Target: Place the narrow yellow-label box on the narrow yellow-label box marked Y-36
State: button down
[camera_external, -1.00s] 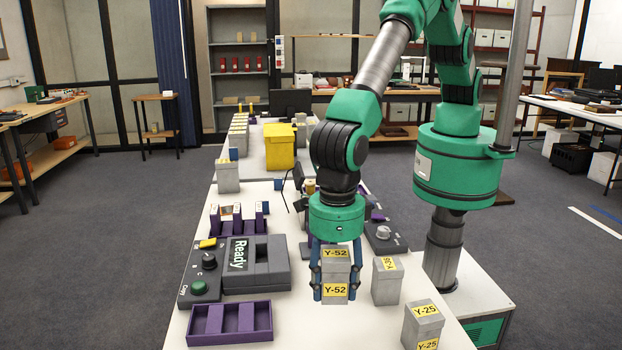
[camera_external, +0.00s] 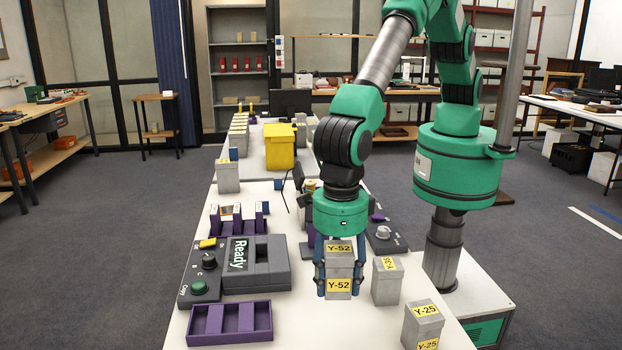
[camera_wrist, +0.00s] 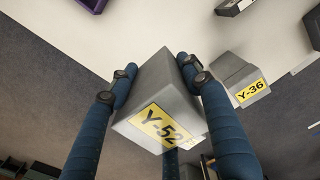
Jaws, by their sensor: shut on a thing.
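My gripper (camera_external: 339,282) is shut on a narrow grey box with yellow Y-52 labels (camera_external: 340,269), its fingers on two opposite sides. In the wrist view the Y-52 box (camera_wrist: 160,95) sits between the blue fingers. The narrow grey Y-36 box (camera_external: 387,287) stands upright on the table just right of the held box, with a gap between them. It also shows in the wrist view (camera_wrist: 232,75), to the right of the held box. The height of the held box above the table is hard to tell.
A grey Y-25 box (camera_external: 421,330) stands at the front right. A purple divided tray (camera_external: 230,322), a grey "Ready" device (camera_external: 256,264) and a control panel with a knob (camera_external: 205,275) lie to the left. A dark knob unit (camera_external: 384,239) is behind Y-36.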

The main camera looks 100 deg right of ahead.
jog(key=shift+n, duration=0.4)
jog(key=s+d+r, duration=0.1)
jog(key=s+d, duration=0.2)
jog(key=s, duration=0.1)
jog(key=s+d+r, duration=0.2)
jog(key=s+d, duration=0.1)
jog(key=s, duration=0.1)
jog(key=s+d+r, duration=0.1)
jog(key=s+d, duration=0.2)
jog(key=s, duration=0.1)
jog(key=shift+s+r, duration=0.3)
jog(key=shift+s, duration=0.05)
jog(key=s+d, duration=1)
jog(key=s, duration=0.1)
jog(key=shift+s+d+r+n, duration=0.2)
jog(key=shift+d+r+n, duration=0.05)
jog(key=shift+r+n, duration=0.15)
send_over(389, 264)
jog(key=shift+f, duration=0.75)
jog(key=shift+f, duration=1.75)
jog(key=shift+f, duration=0.1)
jog(key=c, duration=0.8)
grip_release()
